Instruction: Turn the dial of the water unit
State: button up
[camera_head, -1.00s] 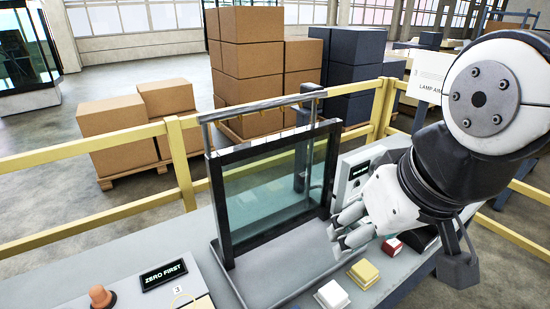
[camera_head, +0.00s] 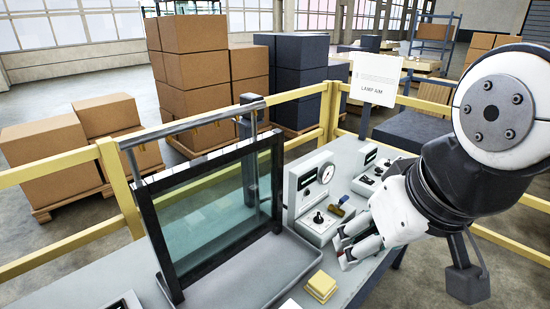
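A grey-white unit (camera_head: 309,192) with a round gauge and a dark knob (camera_head: 318,217) stands on the bench right of the glass panel. A second similar unit (camera_head: 372,170) with a small dark knob stands behind it to the right. No label is readable, so I cannot tell which is the water unit. My gripper (camera_head: 343,251) is over the bench in front of the first unit, at the lower right of its base. Its fingers look apart, with nothing clearly held between them. A bit of red shows at the fingertips, mostly hidden.
A framed glass panel (camera_head: 215,215) stands in a grey tray (camera_head: 245,268) left of the units. A yellow block (camera_head: 320,287) lies near the bench front. A yellow rail (camera_head: 70,158) and a "LAMP AIM" sign (camera_head: 375,79) are behind.

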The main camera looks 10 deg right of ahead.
aim_at(319, 220)
jog(key=z, duration=0.25)
jog(key=i+l, duration=0.15)
jog(key=l, duration=0.15)
jog(key=i+l+u, duration=0.1)
jog(key=l, duration=0.25)
jog(key=i+l, duration=0.2)
jog(key=l, duration=0.15)
jog(key=i+l+u, duration=0.1)
jog(key=l, duration=0.2)
jog(key=i, duration=0.05)
